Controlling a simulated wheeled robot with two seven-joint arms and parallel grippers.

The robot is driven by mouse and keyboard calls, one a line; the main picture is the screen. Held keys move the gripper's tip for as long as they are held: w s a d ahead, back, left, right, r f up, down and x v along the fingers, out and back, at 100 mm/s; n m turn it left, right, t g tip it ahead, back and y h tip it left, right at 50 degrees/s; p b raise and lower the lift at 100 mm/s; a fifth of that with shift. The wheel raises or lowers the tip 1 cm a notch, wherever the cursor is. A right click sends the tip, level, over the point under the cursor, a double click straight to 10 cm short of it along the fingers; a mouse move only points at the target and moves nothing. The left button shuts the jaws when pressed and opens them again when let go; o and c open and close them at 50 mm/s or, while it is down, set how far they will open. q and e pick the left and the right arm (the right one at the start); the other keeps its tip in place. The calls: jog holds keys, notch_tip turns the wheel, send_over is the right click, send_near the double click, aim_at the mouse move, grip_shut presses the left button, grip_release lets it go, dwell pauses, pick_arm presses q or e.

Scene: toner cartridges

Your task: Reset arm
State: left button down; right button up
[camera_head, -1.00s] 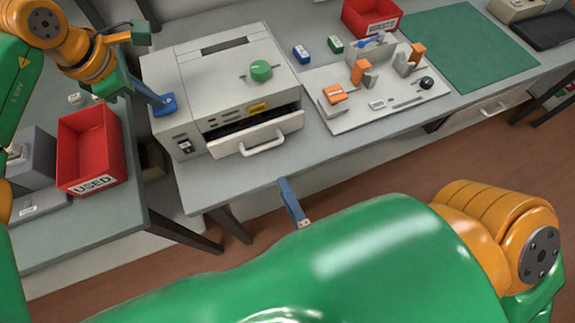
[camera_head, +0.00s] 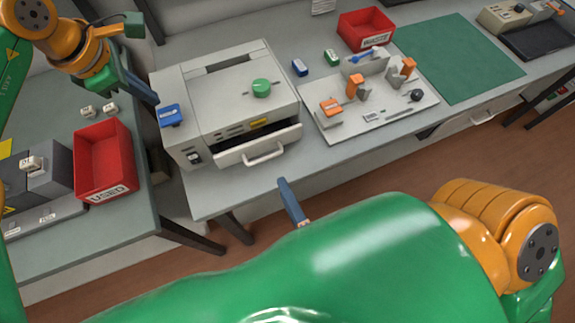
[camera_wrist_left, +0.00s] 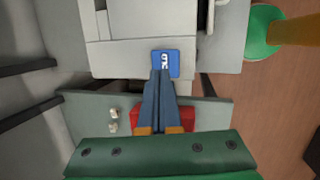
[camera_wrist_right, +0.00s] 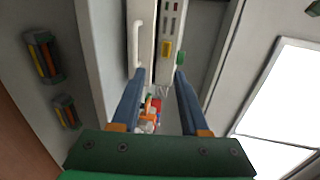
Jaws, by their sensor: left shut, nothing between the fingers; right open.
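My left gripper (camera_head: 148,92) is shut and empty, left of the printer-like machine (camera_head: 225,85). In the left wrist view its closed fingers (camera_wrist_left: 160,85) point at a blue block with a white marking (camera_wrist_left: 165,62). That block (camera_head: 172,114) sits on the machine's left top edge, just right of and below the fingertips; a small gap shows in the head view. My right gripper (camera_wrist_right: 155,85) is open and empty in the right wrist view. In the head view only one blue finger of it (camera_head: 291,200) shows past my green arm link, in front of the bench; the rest is hidden.
The machine's front drawer (camera_head: 258,145) stands partly out. A red USED bin (camera_head: 105,160) and a grey device (camera_head: 38,180) are on the left table. A fixture board (camera_head: 375,120), small cartridges (camera_head: 299,68), another red bin (camera_head: 365,28) and a clear green mat (camera_head: 455,60) are on the bench.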

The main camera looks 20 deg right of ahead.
pick_arm(q)
notch_tip(320, 180, up, 2)
jog(key=shift+r+p, duration=0.25)
jog(key=shift+p, duration=0.4)
